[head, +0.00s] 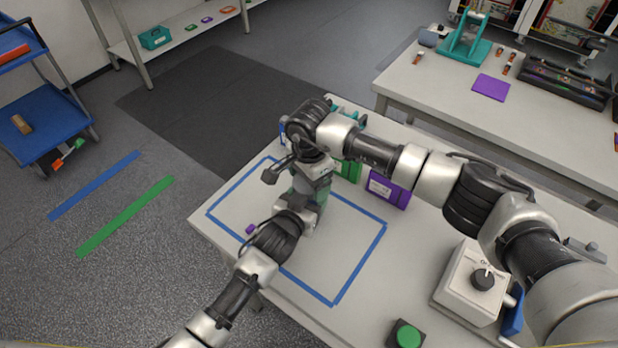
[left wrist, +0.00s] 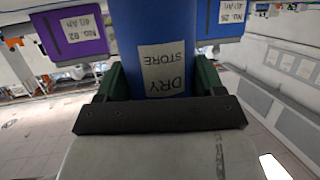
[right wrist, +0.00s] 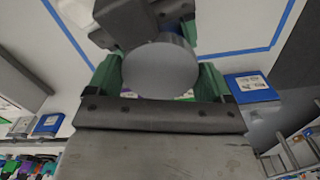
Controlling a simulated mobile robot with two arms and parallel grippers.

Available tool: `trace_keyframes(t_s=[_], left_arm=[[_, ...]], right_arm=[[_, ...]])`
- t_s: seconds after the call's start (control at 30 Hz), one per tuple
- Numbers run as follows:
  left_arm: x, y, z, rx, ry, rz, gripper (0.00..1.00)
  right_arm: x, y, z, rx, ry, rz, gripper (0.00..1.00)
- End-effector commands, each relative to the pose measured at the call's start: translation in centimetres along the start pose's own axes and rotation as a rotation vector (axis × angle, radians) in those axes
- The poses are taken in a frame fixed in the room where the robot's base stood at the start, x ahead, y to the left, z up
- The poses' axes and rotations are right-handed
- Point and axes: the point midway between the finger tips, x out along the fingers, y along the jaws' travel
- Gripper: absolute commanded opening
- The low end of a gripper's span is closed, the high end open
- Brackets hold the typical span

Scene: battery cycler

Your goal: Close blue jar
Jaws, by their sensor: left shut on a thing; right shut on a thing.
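In the left wrist view the blue jar (left wrist: 155,25) carries a label reading "DRY STORE", upside down in the picture. It stands between the green fingers of my left gripper (left wrist: 158,78), which is shut on it. In the right wrist view a round grey lid (right wrist: 160,68) sits between the green fingers of my right gripper (right wrist: 158,78), which is shut on it. In the head view my right gripper is just above my left gripper, over the blue-taped area. My grippers and arms mostly hide the jar there. I cannot tell whether lid and jar touch.
A blue tape outline (head: 362,264) marks the white table. A purple box (head: 386,189) and a green box (head: 350,170) stand behind it. A knob device (head: 470,283) and a green button (head: 407,336) are at the right. The taped area's front right is clear.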

Motion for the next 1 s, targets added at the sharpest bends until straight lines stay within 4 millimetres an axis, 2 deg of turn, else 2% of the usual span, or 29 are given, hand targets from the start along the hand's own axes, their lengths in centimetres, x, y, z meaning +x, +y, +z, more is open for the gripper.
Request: trace_keyframes(t_s=[0.1, 0.37, 0.4, 0.5, 0.77, 1.0], left_arm=[[0.0, 0.0, 0.1, 0.0, -0.001, 0.0, 0.02], [0.0, 0.0, 0.1, 0.0, -0.001, 0.0, 0.02], [0.0, 0.0, 0.1, 0.0, -0.001, 0.0, 0.02], [0.0, 0.0, 0.1, 0.0, -0.001, 0.0, 0.02], [0.0, 0.0, 0.1, 0.0, -0.001, 0.0, 0.02], [0.0, 0.0, 0.1, 0.0, -0.001, 0.0, 0.02]], right_arm=[[0.0, 0.0, 0.0, 0.054, 0.0, 0.0, 0.53], [0.0, 0.0, 0.0, 0.057, 0.0, 0.0, 0.53], [0.0, 0.0, 0.0, 0.057, 0.0, 0.0, 0.86], [0.0, 0.0, 0.0, 0.057, 0.0, 0.0, 1.0], [-0.2, 0.0, 0.0, 0.056, 0.001, -0.001, 1.0], [-2.9, -0.1, -0.1, 0.055, 0.002, -0.003, 1.0]])
